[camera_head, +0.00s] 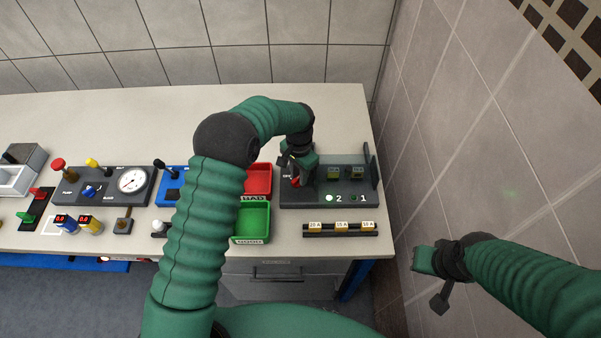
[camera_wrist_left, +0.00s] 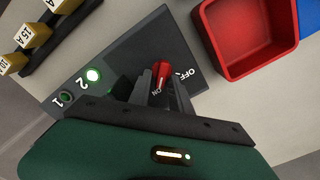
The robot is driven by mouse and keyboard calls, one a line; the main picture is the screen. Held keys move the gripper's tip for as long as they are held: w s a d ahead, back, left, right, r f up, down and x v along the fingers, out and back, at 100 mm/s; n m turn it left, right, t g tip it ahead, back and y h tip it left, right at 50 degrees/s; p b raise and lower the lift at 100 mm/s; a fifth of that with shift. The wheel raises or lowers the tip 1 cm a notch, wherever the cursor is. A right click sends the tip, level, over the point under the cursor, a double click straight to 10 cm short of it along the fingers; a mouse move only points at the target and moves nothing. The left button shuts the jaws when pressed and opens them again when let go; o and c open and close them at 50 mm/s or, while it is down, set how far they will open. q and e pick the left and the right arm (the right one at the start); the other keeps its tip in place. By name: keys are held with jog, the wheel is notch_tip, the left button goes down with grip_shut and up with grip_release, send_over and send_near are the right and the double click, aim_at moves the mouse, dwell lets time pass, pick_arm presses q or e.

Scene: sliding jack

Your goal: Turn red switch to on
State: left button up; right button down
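The red switch (camera_wrist_left: 162,72) sits on a dark panel (camera_wrist_left: 140,50) with OFF and ON labels beside it. In the left wrist view it lies between the two fingertips of my left gripper (camera_wrist_left: 161,84). The fingers are close on both sides; whether they press on it is unclear. In the head view my left gripper (camera_head: 297,165) is over the left part of the panel and partly hides the red switch (camera_head: 295,181). My right gripper (camera_head: 424,260) is away from the table at the right, near the wall; its fingers are unclear.
The light by 2 (camera_head: 329,198) is lit; the one by 1 (camera_head: 354,198) is dark. A red bin (camera_head: 258,180) and a green bin (camera_head: 250,222) stand left of the panel. A fuse rack (camera_head: 340,230) lies in front. A tiled wall (camera_head: 450,110) stands right.

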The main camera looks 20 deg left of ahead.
pick_arm(q)
jog(key=shift+o, duration=0.5)
jog(key=shift+r, duration=0.1)
jog(key=shift+w, duration=0.1)
jog(key=shift+r, duration=0.2)
notch_tip(320, 180, up, 16)
jog(key=b, duration=0.2)
jog(key=shift+r, duration=0.15)
